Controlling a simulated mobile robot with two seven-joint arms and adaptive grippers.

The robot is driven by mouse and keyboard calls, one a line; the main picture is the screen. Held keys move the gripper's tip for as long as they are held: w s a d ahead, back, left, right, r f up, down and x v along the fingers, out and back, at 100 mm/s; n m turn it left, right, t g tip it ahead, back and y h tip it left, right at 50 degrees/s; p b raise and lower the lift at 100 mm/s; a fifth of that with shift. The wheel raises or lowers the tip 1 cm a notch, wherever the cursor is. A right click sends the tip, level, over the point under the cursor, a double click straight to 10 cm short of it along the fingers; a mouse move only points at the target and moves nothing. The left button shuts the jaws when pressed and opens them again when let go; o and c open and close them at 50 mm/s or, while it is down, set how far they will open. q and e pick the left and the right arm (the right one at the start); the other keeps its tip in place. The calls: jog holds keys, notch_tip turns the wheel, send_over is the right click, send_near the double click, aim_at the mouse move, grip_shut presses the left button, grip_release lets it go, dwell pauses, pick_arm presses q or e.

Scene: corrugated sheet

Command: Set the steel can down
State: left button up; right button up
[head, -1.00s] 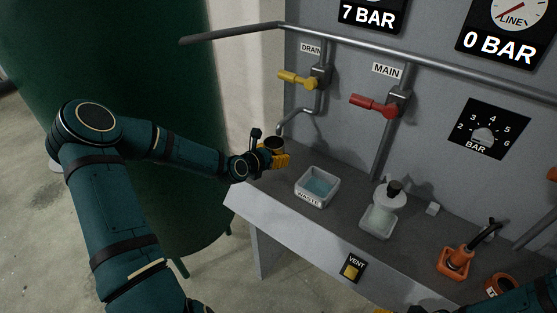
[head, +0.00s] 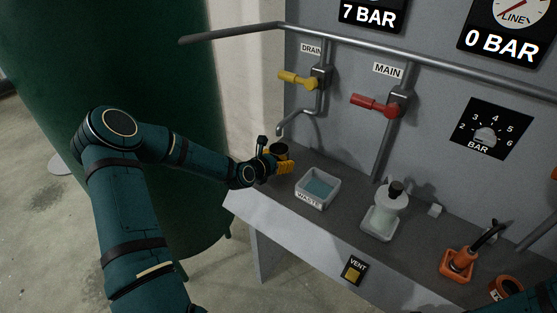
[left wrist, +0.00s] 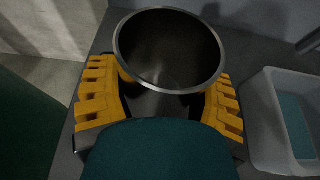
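The steel can (head: 280,149) is at the left end of the bench, close to the drain spout. In the left wrist view the can (left wrist: 168,88) is upright, with its round rim and dark inside facing the camera. My left gripper (head: 284,163) has its yellow fingers on both sides of the can, and it shows the same way in the left wrist view (left wrist: 168,105). I cannot tell whether the can's base touches the bench top (head: 262,188). My right gripper is out of view.
The waste tray (head: 317,200) with bluish liquid stands just right of the can. The drain pipe (head: 300,114) with its yellow valve handle (head: 297,79) is above and behind. A white bottle (head: 390,207) in a tray and an orange holder (head: 458,264) stand further right.

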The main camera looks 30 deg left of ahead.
pick_arm(q)
jog(key=shift+o, duration=1.4)
jog(key=shift+r, duration=0.15)
jog(key=shift+s+r, duration=0.15)
jog(key=shift+s, duration=0.05)
jog(key=p+v, duration=0.2)
jog(key=v, duration=0.9)
jog(key=shift+s+p, duration=0.3)
